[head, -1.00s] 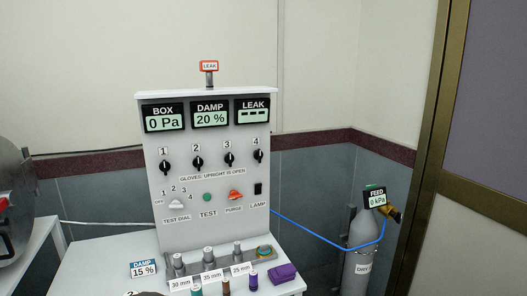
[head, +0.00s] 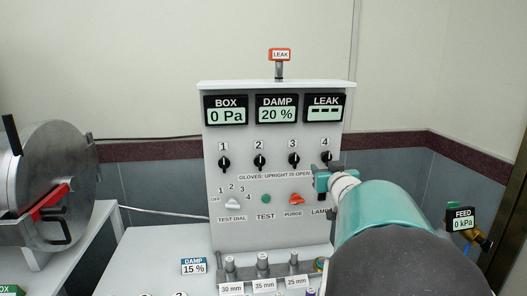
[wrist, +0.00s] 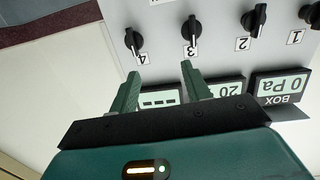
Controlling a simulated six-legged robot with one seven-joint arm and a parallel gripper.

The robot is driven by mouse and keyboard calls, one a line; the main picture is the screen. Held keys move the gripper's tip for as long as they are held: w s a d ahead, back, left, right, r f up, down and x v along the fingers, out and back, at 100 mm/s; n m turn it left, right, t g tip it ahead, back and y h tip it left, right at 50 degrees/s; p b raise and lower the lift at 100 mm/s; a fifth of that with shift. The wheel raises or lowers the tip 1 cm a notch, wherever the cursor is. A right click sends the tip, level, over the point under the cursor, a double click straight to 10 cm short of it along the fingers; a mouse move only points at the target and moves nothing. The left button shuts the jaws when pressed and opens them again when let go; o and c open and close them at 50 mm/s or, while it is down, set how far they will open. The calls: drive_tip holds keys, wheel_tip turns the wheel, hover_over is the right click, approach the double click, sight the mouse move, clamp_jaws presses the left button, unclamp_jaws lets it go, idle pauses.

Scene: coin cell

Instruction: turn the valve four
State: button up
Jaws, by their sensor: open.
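Valve four (head: 326,157) is a black knob at the right end of a row of valves on the grey panel (head: 217,240). Its handle looks upright. In the wrist view, which is upside down, valve four (wrist: 134,40) is at upper left with its "4" label below it. My gripper (wrist: 161,70) is open and empty, its green fingers apart and pointing at the panel. The left finger lies near valve four and the right finger near valve three (wrist: 191,32); neither visibly grips a knob. In the head view my gripper (head: 323,177) is just below valve four.
Valve two (head: 260,161) and valve one (head: 224,163) sit left of valve three. Below are a test dial (head: 232,204), a green test button (head: 266,199) and a red purge switch (head: 297,199). My arm covers the lamp area. A round metal chamber (head: 62,165) stands left.

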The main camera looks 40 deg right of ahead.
drive_tip(key=t, duration=0.1)
approach(329, 154)
drive_tip(key=s, duration=0.2)
drive_tip(key=x, duration=1.3)
drive_tip(key=shift+w+a, duration=0.2)
drive_tip(key=shift+a, duration=0.2)
